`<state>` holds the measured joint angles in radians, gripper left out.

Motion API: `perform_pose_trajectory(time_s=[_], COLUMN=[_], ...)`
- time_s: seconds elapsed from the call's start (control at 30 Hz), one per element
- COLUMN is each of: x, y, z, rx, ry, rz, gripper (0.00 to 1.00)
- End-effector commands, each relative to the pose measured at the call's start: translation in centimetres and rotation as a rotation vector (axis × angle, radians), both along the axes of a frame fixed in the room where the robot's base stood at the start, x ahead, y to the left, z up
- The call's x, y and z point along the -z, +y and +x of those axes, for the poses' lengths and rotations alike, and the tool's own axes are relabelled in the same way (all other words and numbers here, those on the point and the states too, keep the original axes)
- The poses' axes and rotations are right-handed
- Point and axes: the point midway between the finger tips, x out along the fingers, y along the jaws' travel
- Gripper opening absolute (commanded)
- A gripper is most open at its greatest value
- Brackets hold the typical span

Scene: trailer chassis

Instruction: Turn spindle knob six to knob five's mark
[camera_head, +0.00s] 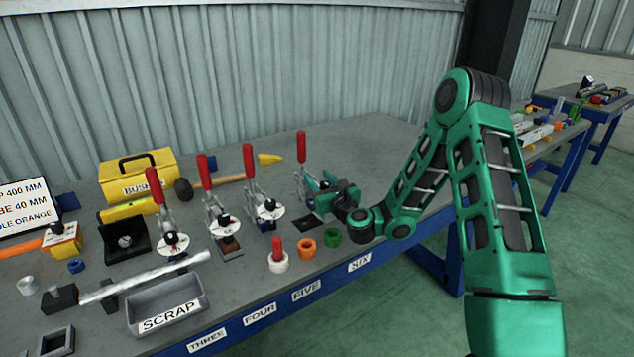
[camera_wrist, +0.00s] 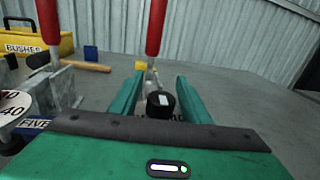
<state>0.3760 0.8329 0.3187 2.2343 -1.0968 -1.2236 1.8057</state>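Station six has a toggle clamp with a red handle (camera_head: 301,146), which also shows in the wrist view (camera_wrist: 156,28). In the wrist view its black knob six (camera_wrist: 161,104) with a pale mark on top sits between my gripper's two green fingers (camera_wrist: 158,84). The fingers look apart, with a gap visible left of the knob. In the head view my gripper (camera_head: 328,188) hides knob six and its dial. Knob five (camera_head: 269,204) is black, on a white dial (camera_head: 272,213) behind the FIVE label (camera_head: 306,290). Its pointing direction is too small to read.
Knob five's red-handled clamp (camera_head: 249,162) stands close left of my gripper. More clamps stand farther left. A hammer (camera_head: 220,181) lies behind. The bench right of the clamps is clear.

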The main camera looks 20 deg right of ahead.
Motion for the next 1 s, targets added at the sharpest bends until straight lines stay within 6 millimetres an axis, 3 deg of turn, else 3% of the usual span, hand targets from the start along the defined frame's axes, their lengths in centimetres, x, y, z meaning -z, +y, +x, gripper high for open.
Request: perform_pose_trajectory(time_s=[0.03, 0.17, 0.57, 1.0], x=[0.0, 0.0, 0.2, 0.4], y=[-0.1, -0.2, -0.5, 0.5], z=[0.0, 0.0, -0.1, -0.6], rx=[0.001, 0.002, -0.042, -0.351], ry=[0.0, 0.0, 0.0, -0.005], rz=[0.0, 0.0, -0.003, -0.022], gripper=[0.31, 0.02, 0.02, 0.02])
